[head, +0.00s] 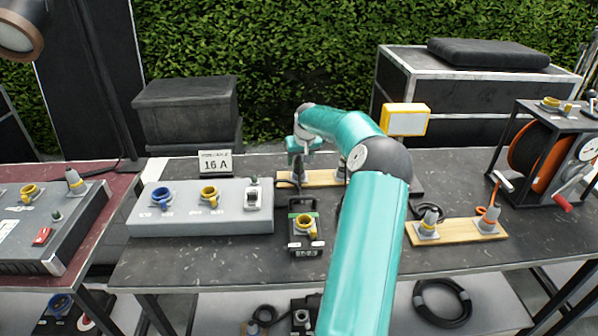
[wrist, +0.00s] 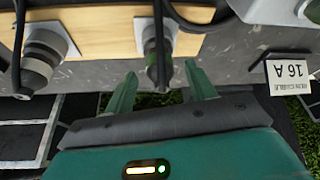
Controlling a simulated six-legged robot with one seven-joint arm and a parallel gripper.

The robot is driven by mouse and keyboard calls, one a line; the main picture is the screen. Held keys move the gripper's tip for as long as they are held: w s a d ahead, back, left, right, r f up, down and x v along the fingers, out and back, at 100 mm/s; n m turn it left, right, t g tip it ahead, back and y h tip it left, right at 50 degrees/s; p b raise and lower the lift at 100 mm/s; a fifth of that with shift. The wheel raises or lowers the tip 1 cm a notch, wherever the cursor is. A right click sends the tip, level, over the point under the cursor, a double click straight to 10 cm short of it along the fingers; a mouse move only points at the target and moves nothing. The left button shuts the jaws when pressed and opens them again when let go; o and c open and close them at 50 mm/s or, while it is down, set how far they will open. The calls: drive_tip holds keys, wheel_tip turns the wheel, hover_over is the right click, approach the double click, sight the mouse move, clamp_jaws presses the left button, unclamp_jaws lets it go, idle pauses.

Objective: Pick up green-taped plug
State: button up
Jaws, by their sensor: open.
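The green-taped plug (wrist: 151,48) stands on a pale square plate on a wooden board (wrist: 105,38) in the wrist view, with a dark cable running from it. My gripper (wrist: 159,72) is open, its two green fingers pointing towards the plug, one on either side of its line. I see no contact. A second plug (wrist: 42,55), grey with a pale band, stands on the same board to the left. In the head view my gripper (head: 303,152) is over the left part of the wooden board (head: 322,178), and the plug under it is hard to make out.
The 16 A sign (head: 215,162) stands behind a grey socket box (head: 200,222). A small black socket unit (head: 304,240) is in front of the board. Another board (head: 458,233) with two plugs lies to the right, near a cable reel (head: 540,145).

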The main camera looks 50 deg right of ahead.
drive_tip(key=x, duration=0.2)
drive_tip(key=shift+w+f, duration=0.15)
drive_tip(key=shift+f, duration=0.05)
drive_tip(key=c, duration=1.1)
drive_tip(key=shift+r, duration=0.15)
drive_tip(key=shift+r, duration=0.55)
wheel_tip(320, 180, up, 2)
drive_tip(key=shift+r, duration=0.15)
drive_tip(key=s+a+r, duration=0.9)
drive_tip(key=s+a, duration=0.1)
drive_tip(key=shift+r, duration=3.7)
